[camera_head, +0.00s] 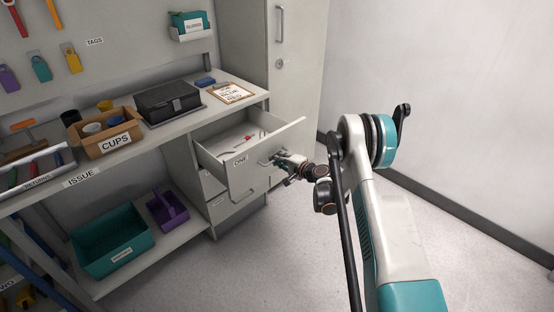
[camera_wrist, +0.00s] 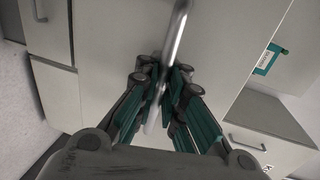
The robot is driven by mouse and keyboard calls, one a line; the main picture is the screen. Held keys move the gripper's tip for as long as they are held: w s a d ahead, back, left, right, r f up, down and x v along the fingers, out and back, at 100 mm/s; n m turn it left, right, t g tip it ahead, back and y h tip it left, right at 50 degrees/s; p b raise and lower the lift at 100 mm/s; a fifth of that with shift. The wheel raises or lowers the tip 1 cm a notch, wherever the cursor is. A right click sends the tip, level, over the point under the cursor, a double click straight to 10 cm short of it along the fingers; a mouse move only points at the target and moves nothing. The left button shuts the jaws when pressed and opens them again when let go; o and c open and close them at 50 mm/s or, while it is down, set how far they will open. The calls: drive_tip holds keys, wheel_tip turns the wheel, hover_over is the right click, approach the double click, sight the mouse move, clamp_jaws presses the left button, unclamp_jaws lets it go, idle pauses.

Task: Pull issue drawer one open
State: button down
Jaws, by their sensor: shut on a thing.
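The drawer labelled ONE (camera_head: 240,176) is pulled out from under the worktop, in the middle of the head view. A few small items, one of them red, lie inside it. My gripper (camera_head: 272,159) is at the drawer's front. In the wrist view my gripper (camera_wrist: 162,88) is shut on a round metal handle bar (camera_wrist: 177,35) that runs between its teal fingers. The drawer front (camera_wrist: 115,35) fills much of the wrist view behind the handle. The fingers hide part of the bar.
A closed drawer (camera_head: 216,208) sits below. A tall grey locker (camera_head: 300,50) stands behind. On the worktop are a CUPS box (camera_head: 107,131), a black case (camera_head: 168,102) and a clipboard (camera_head: 232,93). A teal bin (camera_head: 112,243) and purple caddy (camera_head: 167,209) sit on the shelf. The floor to the right is clear.

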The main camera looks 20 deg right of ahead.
drive_tip(key=c, duration=1.7)
unclamp_jaws()
drive_tip(key=v, duration=1.2)
drive_tip(key=shift+r, duration=0.1)
